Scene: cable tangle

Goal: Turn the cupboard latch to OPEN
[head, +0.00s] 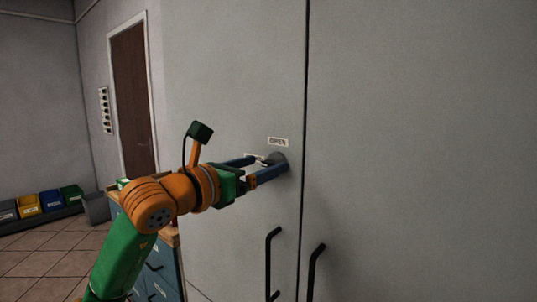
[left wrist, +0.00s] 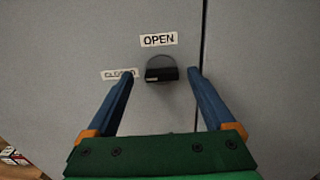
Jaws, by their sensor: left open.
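The cupboard latch (left wrist: 161,72) is a dark round knob with a black bar handle on the left door of the grey cupboard (head: 400,120). Its bar lies about level in the left wrist view. An OPEN label (left wrist: 158,40) sits above the latch, and it also shows in the head view (head: 278,142). A CLOSED label (left wrist: 117,74) is left of the latch, partly covered by a finger. My left gripper (left wrist: 160,73) is open, with one blue finger on each side of the latch bar and gaps visible between. In the head view the fingers (head: 270,168) partly hide the latch. My right gripper is not in view.
Two black door handles (head: 272,262) hang below the latch, on either side of the door seam. A blue cabinet with a wooden top (head: 168,262) stands behind my left arm. Coloured bins (head: 50,200) line the far left wall. A brown door (head: 131,100) is at the back.

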